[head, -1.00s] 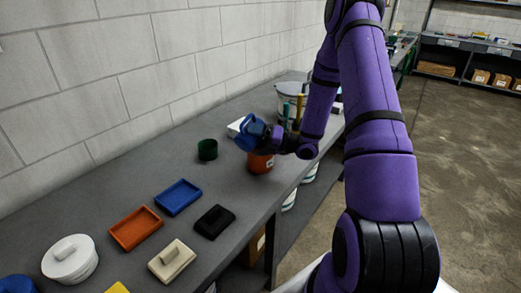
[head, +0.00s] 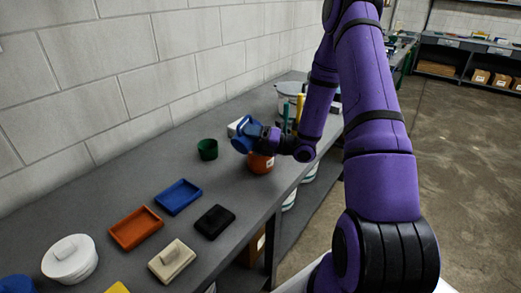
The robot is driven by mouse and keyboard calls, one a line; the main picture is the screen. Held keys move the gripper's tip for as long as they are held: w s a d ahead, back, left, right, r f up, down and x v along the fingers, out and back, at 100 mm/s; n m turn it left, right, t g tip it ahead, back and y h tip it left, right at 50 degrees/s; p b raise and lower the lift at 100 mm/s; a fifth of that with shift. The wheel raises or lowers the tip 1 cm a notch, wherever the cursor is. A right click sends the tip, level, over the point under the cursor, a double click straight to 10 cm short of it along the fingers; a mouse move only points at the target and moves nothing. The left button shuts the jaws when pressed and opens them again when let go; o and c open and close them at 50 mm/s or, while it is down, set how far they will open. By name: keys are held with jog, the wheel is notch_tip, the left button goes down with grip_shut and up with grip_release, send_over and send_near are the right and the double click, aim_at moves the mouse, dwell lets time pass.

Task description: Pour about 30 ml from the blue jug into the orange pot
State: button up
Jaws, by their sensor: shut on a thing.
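The blue jug (head: 246,135) is held by my gripper (head: 261,138) above the bench and looks tilted, with its lower end toward the left. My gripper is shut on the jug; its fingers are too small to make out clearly. The orange pot (head: 260,163) stands on the bench right below the jug and gripper, its upper part partly covered by them. I cannot see into the pot or see any liquid stream.
On the grey bench (head: 128,193) are a green cup (head: 208,149), blue tray (head: 179,197), orange tray (head: 136,228), black dish (head: 214,222), cream lidded box (head: 172,260) and white lidded pot (head: 70,258). A large bucket (head: 287,90) stands behind my arm. A block wall borders the left.

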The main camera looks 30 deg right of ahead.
jog(key=shift+s+a, duration=0.15)
jog(key=shift+a, duration=0.15)
jog(key=shift+a+f+m+t, duration=0.2)
jog(key=shift+m+t, duration=0.1)
jog(key=shift+m, duration=0.4)
dwell(0.9)
